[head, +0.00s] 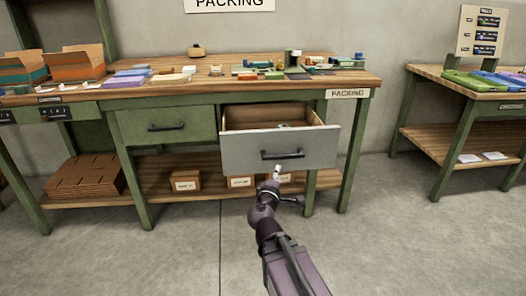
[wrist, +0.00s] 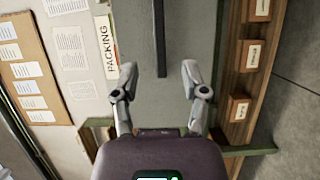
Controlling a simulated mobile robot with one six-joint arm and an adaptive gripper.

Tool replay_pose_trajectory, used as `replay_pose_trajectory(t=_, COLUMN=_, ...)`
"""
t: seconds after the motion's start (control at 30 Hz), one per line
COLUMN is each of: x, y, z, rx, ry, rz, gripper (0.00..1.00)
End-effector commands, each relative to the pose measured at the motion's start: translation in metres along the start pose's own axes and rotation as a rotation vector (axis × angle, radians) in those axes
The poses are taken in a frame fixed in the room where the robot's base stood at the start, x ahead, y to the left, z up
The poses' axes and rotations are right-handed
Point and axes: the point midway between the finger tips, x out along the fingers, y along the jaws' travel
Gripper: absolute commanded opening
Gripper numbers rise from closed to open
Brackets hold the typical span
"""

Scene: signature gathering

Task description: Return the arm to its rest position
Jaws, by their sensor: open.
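My arm (head: 284,255) reaches forward from the bottom of the head view, toward the packing bench. My gripper (head: 278,171) is just below and in front of the handle (head: 283,154) of a pulled-out drawer (head: 242,150). In the wrist view my gripper (wrist: 158,72) is open, its two fingers spread with nothing between them. The dark handle (wrist: 159,40) lies beyond and between the fingertips against the drawer front (wrist: 205,35). Whether the fingers touch the handle is not clear. Something small and pale shows inside the drawer.
The packing bench (head: 300,82) carries boxes, cards and small items. A closed drawer (head: 165,127) is left of the open one. The lower shelf (head: 205,186) holds several small cartons. Another table (head: 432,77) stands at right. The floor (head: 400,250) in front is clear.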

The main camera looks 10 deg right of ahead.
Motion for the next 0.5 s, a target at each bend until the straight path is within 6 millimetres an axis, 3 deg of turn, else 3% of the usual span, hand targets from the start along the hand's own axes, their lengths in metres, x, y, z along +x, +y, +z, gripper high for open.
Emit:
replay_pose_trajectory(t=0.27, x=0.004, y=-0.016, z=0.03, rx=0.124, ry=-0.118, rz=-0.094, gripper=0.57)
replay_pose_trajectory(t=0.5, x=-0.001, y=-0.053, z=0.073, rx=0.327, ry=-0.32, rz=-0.285, gripper=0.57)
